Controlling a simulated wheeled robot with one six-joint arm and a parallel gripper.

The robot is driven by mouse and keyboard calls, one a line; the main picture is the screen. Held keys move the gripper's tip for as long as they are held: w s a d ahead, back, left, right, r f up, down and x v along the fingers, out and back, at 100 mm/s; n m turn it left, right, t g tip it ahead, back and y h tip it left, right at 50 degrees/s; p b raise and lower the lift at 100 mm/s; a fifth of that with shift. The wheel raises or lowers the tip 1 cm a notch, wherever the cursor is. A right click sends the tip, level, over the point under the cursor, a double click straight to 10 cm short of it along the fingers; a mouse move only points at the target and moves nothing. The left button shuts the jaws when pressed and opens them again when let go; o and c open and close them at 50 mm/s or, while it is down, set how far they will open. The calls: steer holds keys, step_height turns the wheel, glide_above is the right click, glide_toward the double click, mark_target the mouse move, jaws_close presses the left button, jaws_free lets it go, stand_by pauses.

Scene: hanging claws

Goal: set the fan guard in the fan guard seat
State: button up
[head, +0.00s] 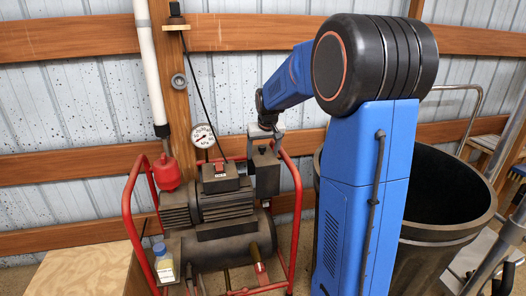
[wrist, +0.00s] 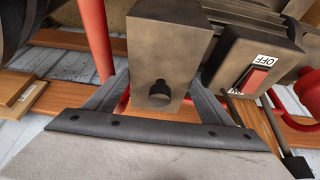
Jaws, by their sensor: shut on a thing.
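My gripper (head: 265,137) points down beside the right end of the compressor motor (head: 226,206). In the wrist view its two fingers (wrist: 160,95) lie on either side of a grey-brown box-shaped piece with a black knob (wrist: 168,40), and are shut on it. I take this piece for the fan guard; it also shows in the head view (head: 267,178), upright, close to the motor's right end. Whether it touches the motor I cannot tell. The fan guard seat cannot be told apart from the machine here; the held piece may hide it.
The switch box (head: 220,177) sits close left of the held piece, with a pressure gauge (head: 203,136) behind. A red tube frame (head: 297,215) surrounds the compressor.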

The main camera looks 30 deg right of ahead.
steer(key=shift+f, duration=3.95)
steer(key=o, duration=1.7)
steer(key=shift+r, duration=0.1)
steer(key=v, duration=1.7)
steer(key=shift+r, duration=0.2)
steer(key=s+a+n, duration=0.1)
steer(key=s+a, duration=0.4)
steer(key=s, duration=0.3)
steer(key=s+a+n, duration=0.1)
steer(key=s+a, duration=0.5)
steer(key=s, duration=0.3)
steer(key=shift+n+y, duration=0.6)
steer(key=shift+y, duration=0.1)
steer(key=s+a+f, duration=0.1)
steer(key=s+f, duration=0.1)
steer(key=s, duration=0.3)
steer(key=s+a+f, duration=0.2)
steer(key=s+f, duration=0.1)
steer(key=s, duration=0.3)
steer(key=s+a+f, duration=0.2)
steer(key=s+f, duration=0.1)
steer(key=s, duration=0.2)
steer(key=shift+s+a, duration=0.15)
steer(key=shift+a, duration=0.1)
